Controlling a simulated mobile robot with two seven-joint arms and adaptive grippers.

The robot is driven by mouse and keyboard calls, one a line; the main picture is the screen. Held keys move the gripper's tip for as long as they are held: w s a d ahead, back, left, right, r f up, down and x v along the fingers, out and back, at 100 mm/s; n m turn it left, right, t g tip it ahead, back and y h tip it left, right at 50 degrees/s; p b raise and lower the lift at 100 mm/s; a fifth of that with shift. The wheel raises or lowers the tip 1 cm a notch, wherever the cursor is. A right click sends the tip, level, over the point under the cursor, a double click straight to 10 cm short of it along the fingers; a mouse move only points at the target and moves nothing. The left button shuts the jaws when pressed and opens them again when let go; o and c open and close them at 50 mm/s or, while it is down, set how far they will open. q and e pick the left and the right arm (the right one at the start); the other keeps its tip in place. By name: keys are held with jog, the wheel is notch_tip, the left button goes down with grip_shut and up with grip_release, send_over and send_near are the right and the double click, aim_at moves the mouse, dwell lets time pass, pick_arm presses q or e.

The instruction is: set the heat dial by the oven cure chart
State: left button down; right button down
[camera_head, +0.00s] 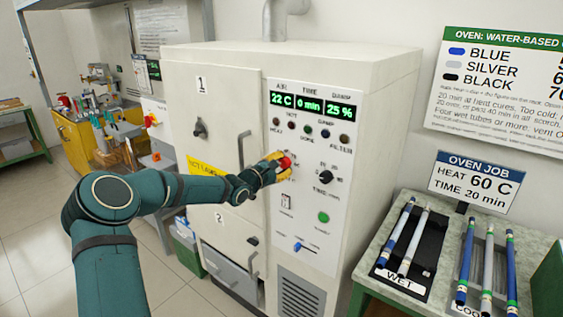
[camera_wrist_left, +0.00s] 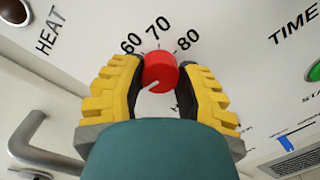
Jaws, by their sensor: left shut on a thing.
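The red heat dial (camera_head: 286,162) is on the white oven panel (camera_head: 330,235). My left gripper (camera_head: 276,168) is shut on it, with a yellow finger on each side. In the left wrist view the gripper (camera_wrist_left: 160,88) holds the dial (camera_wrist_left: 160,70) under the printed 60, 70 and 80. Its white mark shows at its lower left; I cannot tell which figure is set. The oven chart (camera_head: 500,90) lists blue, silver and black; its figures are cut off at the right edge. The oven job card (camera_head: 475,184) reads heat 60 C, time 20 min. My right gripper is out of view.
The display (camera_head: 311,104) reads 22 C, 0 min, 25 %. A black time knob (camera_head: 325,178) and a green button (camera_head: 323,217) sit right of the dial. The upper oven door (camera_head: 215,130) looks shut. Rods lie on the side bench (camera_head: 446,262).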

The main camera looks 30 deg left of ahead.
pick_arm(q)
jog(key=m+p, duration=0.1)
jog(key=m, duration=0.1)
jog(key=shift+r+m+p, duration=0.3)
jog(key=shift+p, duration=0.1)
jog(key=m, duration=0.2)
jog(key=shift+f+m+p, duration=0.1)
jog(key=shift+m+p, duration=0.2)
jog(key=m, duration=0.2)
jog(key=shift+m, duration=0.3)
jog(key=m+y+b, duration=0.1)
jog(key=m, duration=0.2)
jog(key=shift+f, duration=0.1)
jog(key=m+b, duration=0.2)
jog(key=m, duration=0.1)
jog(key=shift+d, duration=0.1)
jog(key=m+b, duration=0.2)
jog(key=m, duration=0.1)
jog(key=shift+f+y+b, duration=0.1)
jog(key=shift+y+b, duration=0.2)
jog(key=shift+b, duration=0.05)
jog(key=m+b, duration=0.3)
jog(key=shift+m+y, duration=0.3)
jog(key=m+b, duration=0.2)
jog(key=shift+m, duration=0.3)
jog(key=shift+m+b, duration=0.55)
jog(key=shift+m, duration=1.15)
jog(key=m, duration=0.5)
jog(key=shift+m+y, duration=0.3)
jog(key=shift+m, duration=0.1)
